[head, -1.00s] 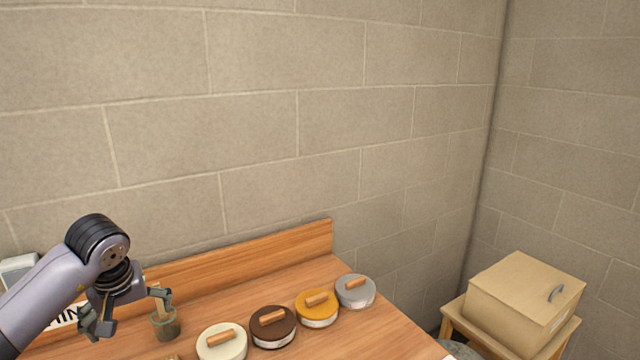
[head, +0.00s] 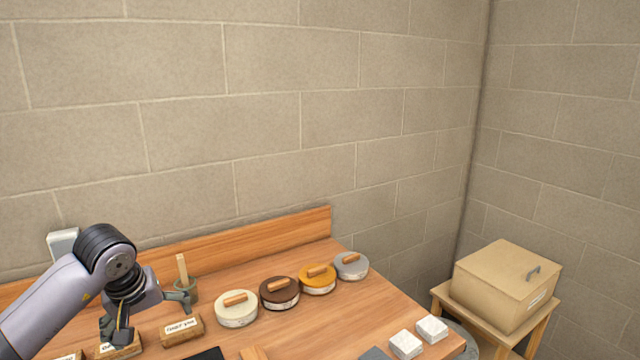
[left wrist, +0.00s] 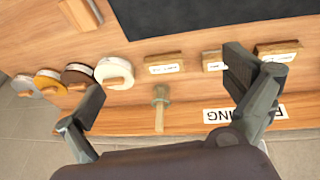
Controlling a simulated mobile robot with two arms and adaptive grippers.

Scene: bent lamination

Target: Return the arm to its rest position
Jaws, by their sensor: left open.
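My left arm comes in from the left in the head view. Its gripper (head: 150,312) is open and empty, above the back left part of the wooden bench (head: 395,312). In the left wrist view the two fingers (left wrist: 165,100) are spread wide with nothing between them but a wooden-handled tool in a small pot (left wrist: 160,98), lower down on the bench. That pot also shows in the head view (head: 184,288), beside one fingertip. My right gripper is not in view.
Labelled wooden blocks (head: 182,330) lie near the gripper. White blocks (head: 405,344) sit front right. A box (head: 505,285) stands on a stool beyond the bench.

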